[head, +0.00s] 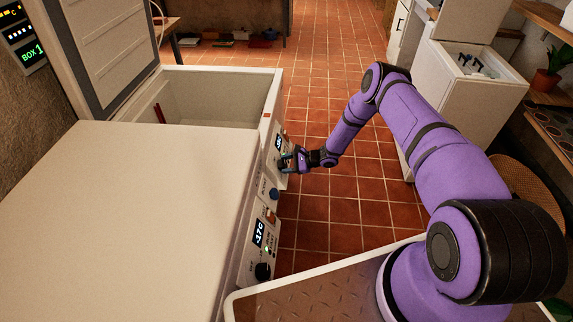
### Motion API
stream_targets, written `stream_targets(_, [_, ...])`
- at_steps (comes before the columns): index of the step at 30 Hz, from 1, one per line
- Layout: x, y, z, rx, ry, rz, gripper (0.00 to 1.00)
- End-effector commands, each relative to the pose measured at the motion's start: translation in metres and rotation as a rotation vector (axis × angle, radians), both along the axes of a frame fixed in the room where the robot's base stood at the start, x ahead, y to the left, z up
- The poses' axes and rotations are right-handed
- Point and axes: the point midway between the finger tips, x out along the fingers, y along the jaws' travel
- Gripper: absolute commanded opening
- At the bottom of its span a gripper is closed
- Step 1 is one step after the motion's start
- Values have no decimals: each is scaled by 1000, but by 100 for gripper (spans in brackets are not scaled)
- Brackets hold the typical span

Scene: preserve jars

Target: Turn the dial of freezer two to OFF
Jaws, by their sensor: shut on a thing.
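Two white chest freezers stand in line at left in the head view. The far one (225,88) has its lid raised; the near one (130,215) has its lid down. No number is readable on either. My gripper (287,161) is at the front panel of the far freezer, below its small display (278,143). It is shut on what seems to be that panel's dial, which the jaws mostly hide; its setting cannot be read. The near freezer's panel has a display reading about -17C (259,233) and a black dial (262,271).
A dark blue knob (274,194) sits between the two displays. A wall display (33,54) reads BOX 1. A white open-topped unit (465,95) stands at right. Tiled floor (335,215) is clear beside the freezers.

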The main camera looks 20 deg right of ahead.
Motion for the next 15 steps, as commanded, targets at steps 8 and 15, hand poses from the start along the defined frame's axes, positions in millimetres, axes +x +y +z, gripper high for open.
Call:
stream_targets(8, [0,-2,-1,-88,-213,120,29])
stream_targets(15, [0,-2,-1,-165,-400,227,29])
